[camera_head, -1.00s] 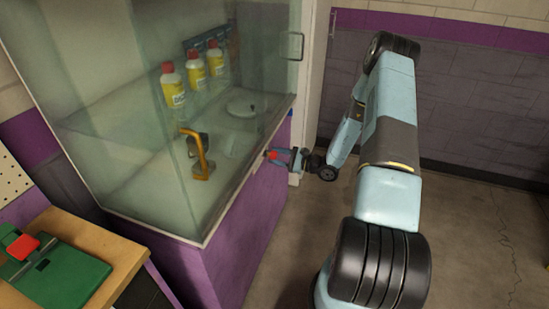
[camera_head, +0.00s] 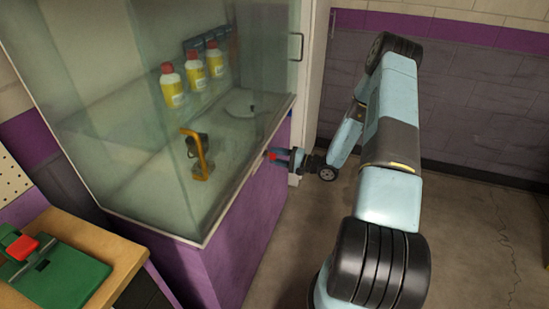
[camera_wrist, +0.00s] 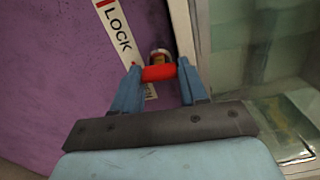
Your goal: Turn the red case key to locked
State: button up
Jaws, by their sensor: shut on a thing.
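The red case key (camera_wrist: 159,73) sits in a round metal lock (camera_wrist: 159,56) on the purple front of the glass display case (camera_head: 243,220). A white label strip reading LOCK (camera_wrist: 117,38), with a red mark at its upper end, runs beside the key. My gripper (camera_wrist: 159,74) is shut on the key, one blue finger at each end of its red bar. In the head view, my gripper (camera_head: 277,157) reaches the case's upper front edge from the right, with a bit of red at its tips. The lower part of the label is partly hidden behind my fingers.
Inside the glass are several yellow bottles with red caps (camera_head: 195,76), a yellow-framed object (camera_head: 198,155) and a round white plate (camera_head: 242,103). A wooden bench (camera_head: 122,255) with a green item (camera_head: 60,275) stands at lower left.

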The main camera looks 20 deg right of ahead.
jog(key=shift+s+d+f+n, duration=0.15)
jog(key=shift+f+n, duration=0.1)
jog(key=shift+n, duration=0.45)
jog(key=o, duration=0.8)
jog(key=shift+o, duration=1.3)
jog(key=shift+r, duration=0.1)
jog(key=v, duration=1.3)
jog(key=shift+d, duration=0.3)
jog(key=shift+s, duration=0.15)
